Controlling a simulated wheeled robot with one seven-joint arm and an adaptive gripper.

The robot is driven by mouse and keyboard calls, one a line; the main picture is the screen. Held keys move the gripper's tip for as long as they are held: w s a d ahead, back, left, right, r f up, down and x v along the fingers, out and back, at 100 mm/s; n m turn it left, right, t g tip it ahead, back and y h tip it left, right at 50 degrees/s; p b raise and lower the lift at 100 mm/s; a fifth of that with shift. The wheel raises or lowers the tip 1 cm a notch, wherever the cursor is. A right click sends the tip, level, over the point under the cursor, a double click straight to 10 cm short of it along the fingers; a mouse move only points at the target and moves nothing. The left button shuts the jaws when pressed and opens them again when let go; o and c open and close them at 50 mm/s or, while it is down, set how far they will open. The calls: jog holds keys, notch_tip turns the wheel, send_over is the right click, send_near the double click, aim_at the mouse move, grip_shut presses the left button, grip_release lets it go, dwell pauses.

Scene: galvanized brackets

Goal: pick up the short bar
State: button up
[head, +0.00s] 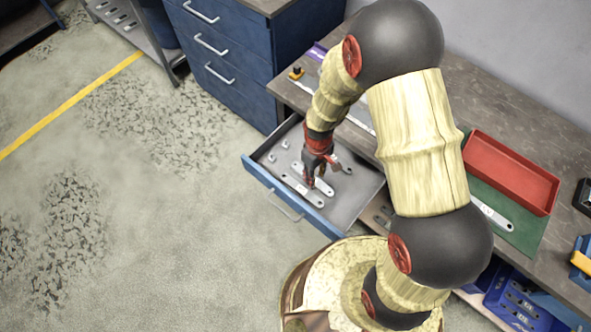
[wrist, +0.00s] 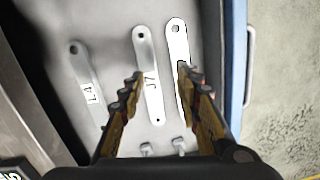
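Three flat grey bars lie side by side in an open drawer. In the wrist view the left bar (wrist: 83,70) is marked L4, the middle bar (wrist: 146,58) is marked J7, and the right bar (wrist: 177,42) shows no readable mark. The fingers hide parts of the outer bars, so I cannot tell which is the short one. My gripper (wrist: 162,82) is open and empty, with the middle bar seen between its fingers. In the head view my gripper (head: 311,184) points down into the drawer over the bars; its exact height is unclear.
The drawer (head: 352,206) has low walls around the bars. Two small bolts (wrist: 163,147) lie near the bars. On the bench are a red tray (head: 510,172) and a green mat (head: 520,232) with another bar (head: 492,214). A blue cabinet (head: 222,50) stands beyond the drawer.

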jog(key=shift+w+a+r+t, duration=0.1)
jog(key=shift+w+a+t, duration=0.15)
jog(key=shift+w, duration=0.35)
jog(key=shift+w+a+r+t, duration=0.1)
jog(key=shift+w+a+t, duration=0.1)
jog(key=shift+w, duration=0.35)
jog(key=shift+w+n, duration=0.35)
jog(key=shift+n, duration=0.25)
jog(key=shift+w+d+f+b, duration=0.1)
jog(key=shift+f+b, duration=0.35)
jog(key=shift+f, duration=1.5)
jog(key=shift+d+f+b, duration=0.1)
jog(key=shift+f+b, duration=0.35)
jog(key=shift+f, duration=1.5)
jog(key=shift+r, duration=0.1)
jog(key=shift+c, duration=1.4)
grip_shut()
